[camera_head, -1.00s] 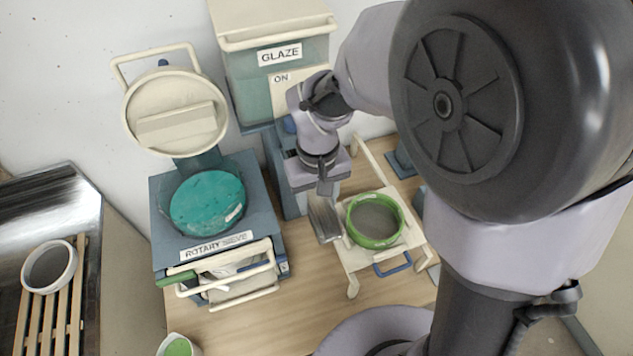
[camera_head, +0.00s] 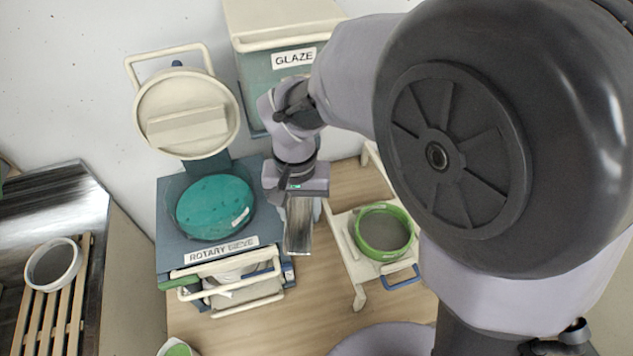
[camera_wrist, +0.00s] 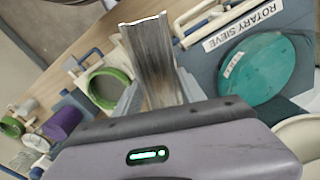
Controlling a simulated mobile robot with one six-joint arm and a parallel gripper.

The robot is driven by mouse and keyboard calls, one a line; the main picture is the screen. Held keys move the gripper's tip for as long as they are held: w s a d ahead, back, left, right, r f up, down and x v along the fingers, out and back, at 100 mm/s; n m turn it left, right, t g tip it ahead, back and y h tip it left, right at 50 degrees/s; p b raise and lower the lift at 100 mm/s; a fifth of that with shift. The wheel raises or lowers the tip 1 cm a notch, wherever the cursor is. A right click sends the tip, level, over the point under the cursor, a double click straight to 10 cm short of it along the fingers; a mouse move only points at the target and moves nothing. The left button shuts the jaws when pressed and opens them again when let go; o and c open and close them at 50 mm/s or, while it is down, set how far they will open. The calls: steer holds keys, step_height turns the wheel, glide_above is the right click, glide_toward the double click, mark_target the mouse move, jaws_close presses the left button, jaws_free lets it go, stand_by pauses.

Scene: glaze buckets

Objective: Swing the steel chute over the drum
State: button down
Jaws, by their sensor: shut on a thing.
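The steel chute (camera_head: 299,228) is a shiny trough just right of the box labelled ROTARY SIEVE, its lower end pointing toward the front. In the wrist view the chute (camera_wrist: 150,58) runs away between the fingers. My gripper (camera_head: 300,193) is shut on it; the wrist view shows a finger on each side (camera_wrist: 160,92). The drum appears to be the round teal top (camera_head: 214,206) of the rotary sieve, left of the chute; it also shows in the wrist view (camera_wrist: 266,68). The chute is beside the drum, not over it. The chute's far mounting is hidden behind my gripper.
A glaze tank (camera_head: 275,80) stands behind my arm. A raised cream lid (camera_head: 187,112) is behind the drum. A green-rimmed sieve (camera_head: 384,232) sits on a cream stand to the right. A slatted rack with a white bowl (camera_head: 52,264) is far left.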

steer(key=w+a+m, duration=0.2)
steer(key=a+m, duration=0.1)
steer(key=a, duration=0.1)
steer(key=w+a+m, duration=0.2)
steer(key=a+m, duration=0.2)
steer(key=w+a+m, duration=0.3)
steer(key=a, duration=0.1)
steer(key=shift+a+m+b, duration=0.15)
steer(key=shift+m+b, duration=0.15)
steer(key=shift+w+a+m, duration=0.35)
steer(key=shift+w+m, duration=0.2)
steer(key=shift+w, duration=0.15)
steer(key=shift+w+a+m, duration=0.35)
steer(key=shift+w+m, duration=0.2)
steer(key=shift+w, duration=0.1)
steer(key=c, duration=0.7)
jaws_free()
steer(key=shift+r+p, duration=0.1)
steer(key=shift+p, duration=0.2)
step_height(320, 180, up, 17)
steer(key=p, duration=0.4)
steer(key=shift+r, duration=0.15)
